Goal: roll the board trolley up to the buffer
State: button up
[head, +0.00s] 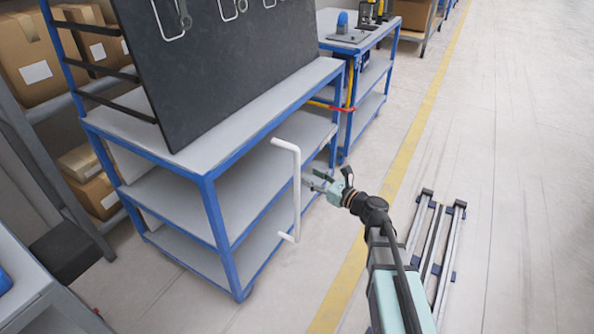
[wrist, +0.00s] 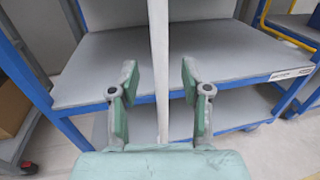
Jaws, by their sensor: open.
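The board trolley (head: 207,181) has a blue frame, grey shelves and a large dark board (head: 215,60) standing on its top. A white upright handle bar (head: 297,195) sticks out from its near right side. My gripper (head: 312,181) is at this bar, about mid-height. In the wrist view, my gripper (wrist: 158,88) has its two fingers apart, one on each side of the white bar (wrist: 159,60), with gaps on both sides. I cannot pick out a buffer for certain.
A second blue-framed trolley (head: 362,48) stands just beyond, with tools on top. Red and yellow parts (head: 330,105) show between the two. Metal rails (head: 437,240) lie on the floor right of the yellow line (head: 400,160). The floor farther right is clear. Boxes (head: 35,60) fill the left shelves.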

aim_at(299, 170)
jog(key=x, duration=0.7)
jog(key=shift+b, duration=0.3)
grip_shut()
